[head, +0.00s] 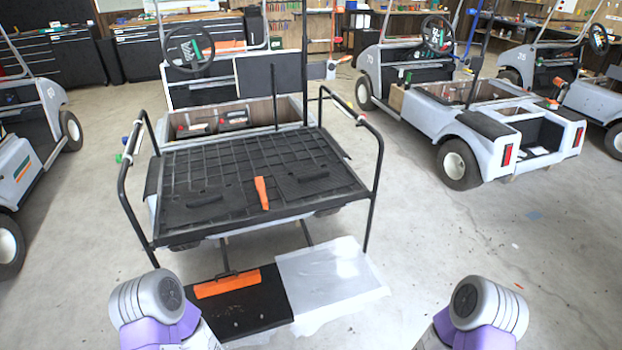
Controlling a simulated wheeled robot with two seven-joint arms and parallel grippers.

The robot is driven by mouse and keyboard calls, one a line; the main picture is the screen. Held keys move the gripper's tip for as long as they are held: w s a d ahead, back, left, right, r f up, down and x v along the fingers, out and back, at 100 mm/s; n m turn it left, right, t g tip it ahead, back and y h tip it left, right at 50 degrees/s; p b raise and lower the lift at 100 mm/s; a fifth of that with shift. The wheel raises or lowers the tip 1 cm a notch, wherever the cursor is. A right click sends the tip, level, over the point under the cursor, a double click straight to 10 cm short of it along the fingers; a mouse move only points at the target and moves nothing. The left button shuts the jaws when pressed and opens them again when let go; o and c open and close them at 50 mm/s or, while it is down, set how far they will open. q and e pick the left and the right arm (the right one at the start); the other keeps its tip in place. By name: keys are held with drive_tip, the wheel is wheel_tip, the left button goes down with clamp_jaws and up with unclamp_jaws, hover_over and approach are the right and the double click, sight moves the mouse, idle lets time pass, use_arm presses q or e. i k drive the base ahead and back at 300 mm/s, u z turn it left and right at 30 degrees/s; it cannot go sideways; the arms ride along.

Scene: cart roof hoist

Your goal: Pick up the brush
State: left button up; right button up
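An orange tapered tool (262,193) lies on the black gridded deck of the cart, near its front edge. A long orange bar-shaped piece (227,283) lies on the black footplate below. I cannot tell for certain which is the brush, as no bristles show clearly. Parts of my two arms show at the bottom left and bottom right, apart from both orange things. Neither of my grippers is in the picture.
The cart deck (170,175) has black hand rails (378,165) at both sides. The footplate (262,312) juts forward, with a whitish sheet (328,278) on its right half. Other carts (470,120) stand right and left.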

sight(259, 184)
drive_tip(key=z, duration=0.2)
drive_tip(key=i, duration=0.95)
drive_tip(key=u, duration=0.25)
